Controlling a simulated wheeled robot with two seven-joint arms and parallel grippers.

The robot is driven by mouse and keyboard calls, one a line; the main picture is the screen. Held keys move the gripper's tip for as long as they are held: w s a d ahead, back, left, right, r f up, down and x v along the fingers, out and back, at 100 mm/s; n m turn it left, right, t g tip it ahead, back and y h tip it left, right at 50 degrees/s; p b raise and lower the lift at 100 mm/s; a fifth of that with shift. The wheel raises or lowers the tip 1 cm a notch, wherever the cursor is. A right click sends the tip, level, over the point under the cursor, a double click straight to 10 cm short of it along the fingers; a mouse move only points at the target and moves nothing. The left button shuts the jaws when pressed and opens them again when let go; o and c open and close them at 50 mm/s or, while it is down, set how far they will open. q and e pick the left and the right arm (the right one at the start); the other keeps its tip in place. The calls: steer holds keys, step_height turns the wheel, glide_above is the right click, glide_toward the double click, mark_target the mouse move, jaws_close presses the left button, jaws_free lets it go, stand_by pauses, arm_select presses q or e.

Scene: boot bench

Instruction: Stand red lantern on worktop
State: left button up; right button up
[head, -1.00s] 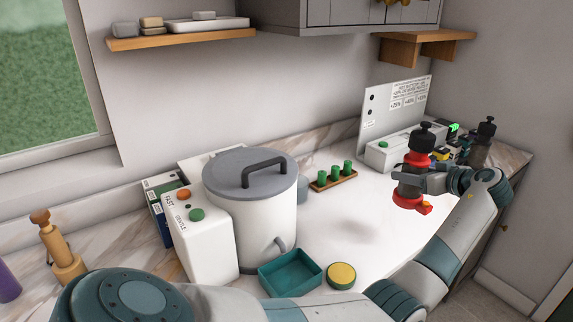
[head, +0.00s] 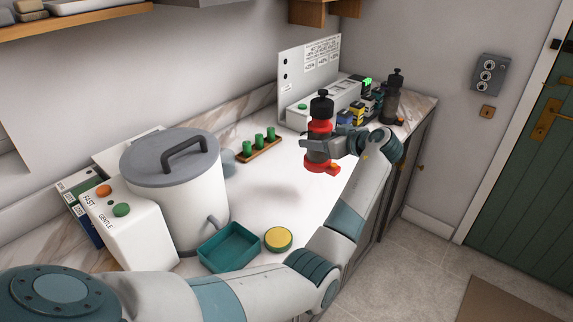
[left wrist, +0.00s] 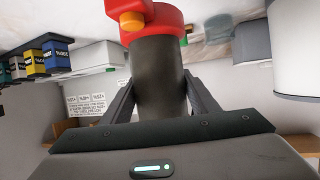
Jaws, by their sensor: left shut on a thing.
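The red lantern (head: 319,128) has a black top, red bands and a dark middle. My left gripper (head: 322,147) is shut on its dark middle and holds it upright above the worktop (head: 265,199). In the left wrist view the lantern's dark body (left wrist: 159,80) sits between the two fingers, with its red end and orange knob toward the top of the picture. A soft shadow lies on the worktop to the left of the lantern. My right gripper is not in view.
A white urn (head: 190,205) with a grey lid, a teal tray (head: 228,247) and a yellow round pad (head: 278,239) stand at the left and front. Green pegs (head: 259,141) and a dark lantern-like object (head: 392,98) are further back. The middle of the worktop is clear.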

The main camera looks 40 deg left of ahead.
arm_select(q)
steer(key=s+a+f+p, duration=0.4)
steer(key=s, duration=0.3)
steer(key=shift+f, duration=0.3)
steer(key=shift+a, duration=0.1)
step_height(320, 180, down, 4)
steer(key=shift+r+p, duration=0.1)
steer(key=shift+p, duration=1.1)
